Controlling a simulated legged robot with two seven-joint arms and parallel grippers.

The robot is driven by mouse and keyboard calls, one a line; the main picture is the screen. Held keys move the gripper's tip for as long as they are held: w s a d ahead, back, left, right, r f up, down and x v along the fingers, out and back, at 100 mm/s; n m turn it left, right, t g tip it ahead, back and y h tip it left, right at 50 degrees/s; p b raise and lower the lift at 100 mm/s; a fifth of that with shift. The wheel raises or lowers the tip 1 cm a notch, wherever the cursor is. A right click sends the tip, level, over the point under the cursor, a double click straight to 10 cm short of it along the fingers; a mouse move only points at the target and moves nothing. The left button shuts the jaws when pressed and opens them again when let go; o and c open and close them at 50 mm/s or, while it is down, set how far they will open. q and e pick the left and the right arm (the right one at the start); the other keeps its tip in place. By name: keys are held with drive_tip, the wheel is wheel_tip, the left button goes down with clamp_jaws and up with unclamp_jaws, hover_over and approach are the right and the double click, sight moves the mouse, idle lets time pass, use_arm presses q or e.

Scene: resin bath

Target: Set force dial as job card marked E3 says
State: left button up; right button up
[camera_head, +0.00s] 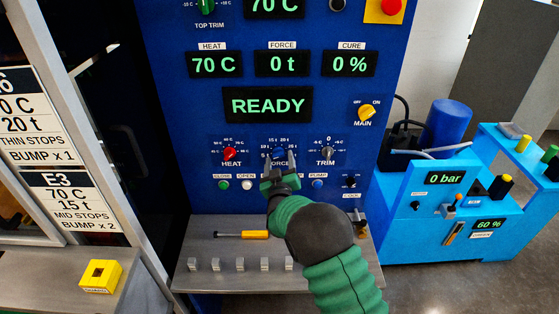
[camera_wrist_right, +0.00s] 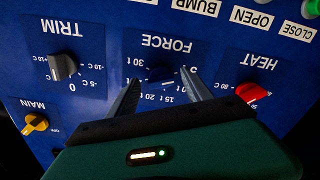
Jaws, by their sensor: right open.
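The E3 job card (camera_head: 72,198) hangs at the left and reads 70 C, 15 t, MID STOPS, BUMP x 2. The blue force dial (camera_head: 278,153) sits on the blue panel between the heat and trim dials, with tonne marks around it. My right gripper (camera_head: 278,162) is at the force dial, its arm coming from below. In the right wrist view, upside down, the open fingers (camera_wrist_right: 160,78) stand either side of the dark force dial (camera_wrist_right: 160,73). Contact and the dial's exact setting cannot be told. My left gripper is out of view.
The red heat dial (camera_head: 229,154) and grey trim dial (camera_head: 326,153) flank the force dial closely. Displays show READY (camera_head: 267,105) and force 0 t (camera_head: 282,64). A shelf (camera_head: 210,250) below holds a yellow-handled tool (camera_head: 242,235) and several metal blocks.

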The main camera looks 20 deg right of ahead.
drive_tip(key=shift+w+a+f, duration=0.1)
drive_tip(key=shift+c, duration=1.4)
clamp_jaws()
drive_tip(key=m+b, duration=1.1)
drive_tip(key=b, duration=0.2)
drive_tip(key=m+b, duration=0.6)
drive_tip(key=shift+a+f+m+b, duration=0.1)
drive_tip(key=shift+a+m+b, duration=0.2)
